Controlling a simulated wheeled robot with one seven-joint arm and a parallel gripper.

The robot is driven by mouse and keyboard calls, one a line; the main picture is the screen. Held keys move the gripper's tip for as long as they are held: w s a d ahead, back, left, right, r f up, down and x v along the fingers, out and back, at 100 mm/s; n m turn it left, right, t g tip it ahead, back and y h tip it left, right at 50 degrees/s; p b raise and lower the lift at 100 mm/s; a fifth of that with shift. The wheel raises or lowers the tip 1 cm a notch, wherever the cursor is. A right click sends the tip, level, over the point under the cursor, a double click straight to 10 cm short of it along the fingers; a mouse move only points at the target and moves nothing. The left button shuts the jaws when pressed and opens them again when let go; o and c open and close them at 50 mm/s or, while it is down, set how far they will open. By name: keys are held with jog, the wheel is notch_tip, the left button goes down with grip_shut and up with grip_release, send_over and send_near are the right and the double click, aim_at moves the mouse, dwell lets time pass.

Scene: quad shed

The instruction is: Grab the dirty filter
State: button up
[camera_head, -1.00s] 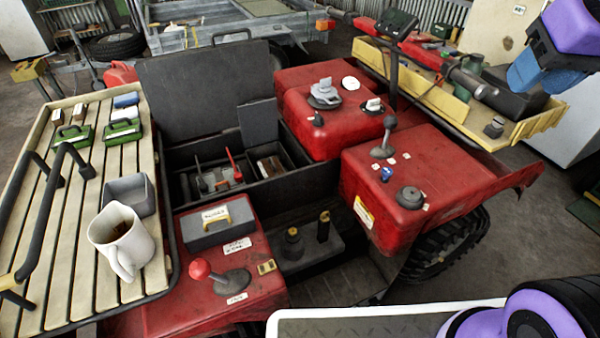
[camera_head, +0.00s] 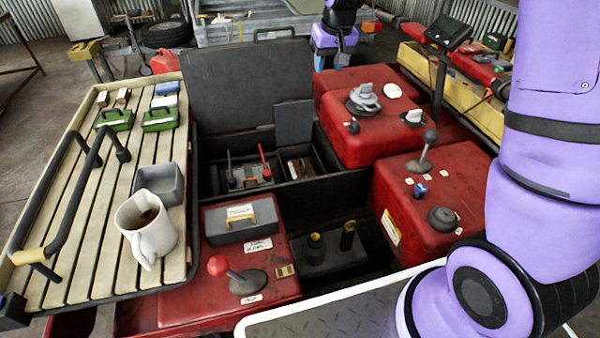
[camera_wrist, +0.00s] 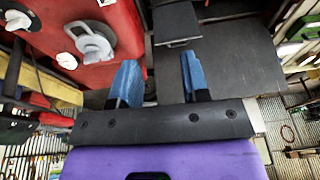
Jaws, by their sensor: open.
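I cannot tell for certain which thing is the dirty filter. A small item with a brown top (camera_head: 299,168) sits in the right part of the open black toolbox (camera_head: 330,190), partly hidden by a small raised dark flap (camera_head: 293,122). Two small brown-and-white blocks (camera_head: 123,96) lie on the slatted rack at the left. My gripper (camera_wrist: 160,62) is open, with two blue fingers apart and nothing between them.
The slatted rack (camera_head: 95,215) holds a white mug (camera_head: 147,235), a grey bin (camera_head: 160,180), green boxes (camera_head: 115,119) and a black rail. A large dark lid (camera_head: 245,85) stands raised behind the toolbox. Red tanks with caps (camera_head: 365,115) and a red-knobbed lever (camera_head: 218,266) stand near it.

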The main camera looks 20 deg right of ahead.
jog(key=w+a+f+g, duration=0.1)
jog(key=w+f, duration=0.3)
jog(key=f, duration=0.5)
jog(key=w+a+f, duration=0.1)
jog(key=w+f, duration=0.4)
jog(key=f, duration=0.3)
send_over(303, 163)
jog(key=shift+g, duration=0.3)
notch_tip(303, 163, down, 21)
jog(key=shift+f, duration=0.1)
jog(key=shift+w+f, duration=0.15)
jog(key=shift+f, duration=2.45)
grip_shut()
